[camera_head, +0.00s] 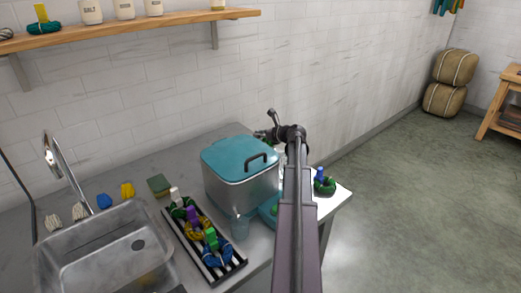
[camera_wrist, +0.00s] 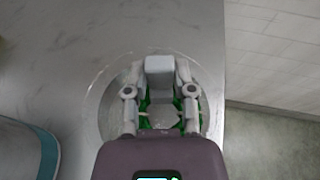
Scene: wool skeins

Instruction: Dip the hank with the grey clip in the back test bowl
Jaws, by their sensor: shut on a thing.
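My gripper (camera_wrist: 161,78) is shut on a light grey clip (camera_wrist: 158,65) in the wrist view. The green hank (camera_wrist: 147,104) hangs below the clip, mostly hidden by my fingers. A clear round bowl (camera_wrist: 104,98) stands under and around the hank in that picture, near the counter's edge. I cannot tell whether the hank touches the bowl or what is in it. In the head view my arm hides most of the gripper and the bowl behind the steel pot.
A steel pot with a teal lid (camera_head: 240,152) stands close to my arm. A striped rack (camera_head: 237,262) holds several clipped hanks. A dark green hank with a blue clip (camera_head: 324,186) lies at the counter's right end. The sink (camera_head: 75,265) is at left.

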